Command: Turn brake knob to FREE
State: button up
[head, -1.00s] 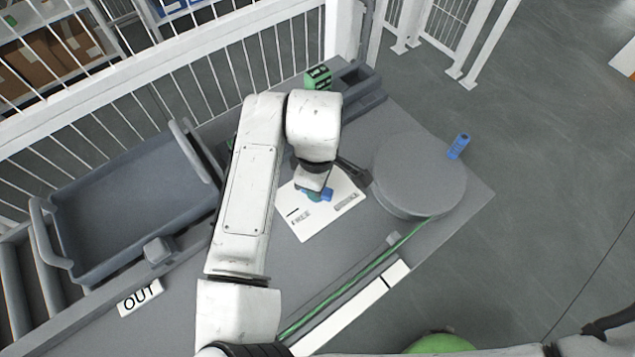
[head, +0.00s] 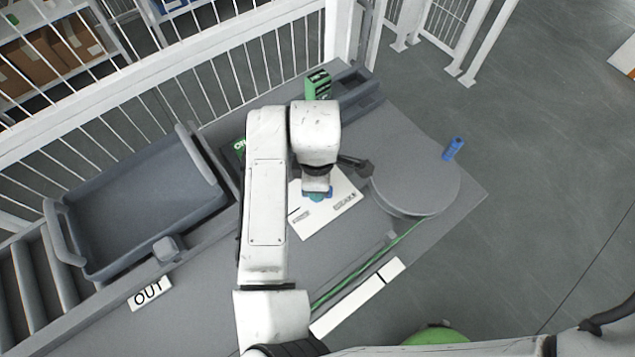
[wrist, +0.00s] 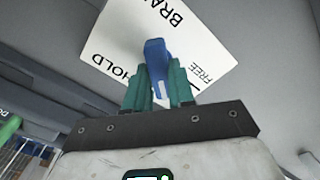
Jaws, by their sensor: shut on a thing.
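The brake knob (wrist: 156,62) is a blue bar on a white plate (head: 329,222) printed BRAKE, HOLD and FREE. In the wrist view the plate (wrist: 112,38) shows HOLD left of the knob and FREE right of it, with a short black mark near FREE. My gripper (wrist: 160,88) has teal fingers shut on the knob, one on each side. The knob's far end sticks out past the fingers and points to the upper part of the picture. In the head view my gripper (head: 319,196) is over the plate, and my wrist hides most of the knob.
A round grey drum (head: 418,168) with a blue handle (head: 453,149) stands right of the plate. A green cord (head: 365,273) runs from it. A grey tray (head: 75,267) and an OUT sign (head: 150,292) lie left. A green block (head: 318,85) stands behind, near a white fence (head: 235,42).

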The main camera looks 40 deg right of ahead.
jog(key=shift+r+n+p, duration=0.1)
jog(key=shift+n+p, duration=0.9)
jog(key=shift+n, duration=0.6)
jog(key=shift+n+p, duration=1)
jog(key=shift+p, duration=0.05)
jog(key=n, duration=0.2)
jog(key=shift+n, duration=0.4)
jog(key=o, duration=0.9)
